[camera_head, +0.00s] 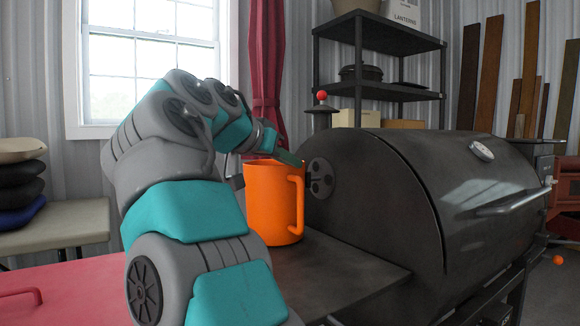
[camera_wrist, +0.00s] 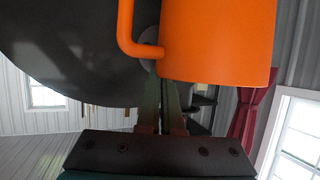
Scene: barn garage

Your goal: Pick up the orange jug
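The orange jug (camera_head: 268,205) stands upright on the grill's dark side shelf, with its handle on the right side. In the wrist view the jug (camera_wrist: 218,42) fills the top right, cut off by the frame, with its handle on the left. My gripper (camera_head: 290,158) is at the jug's top rim near the handle in the head view. In the wrist view the fingers (camera_wrist: 162,82) are close together and reach toward where the handle joins the jug. Their tips are partly hidden there. I cannot tell whether they touch the jug or grip it.
A black barrel grill (camera_head: 385,210) stands right beside the jug. The dark side shelf (camera_head: 345,272) is bare in front of it. A red surface (camera_head: 70,290) lies at the lower left. A black shelf rack (camera_head: 380,35) stands behind.

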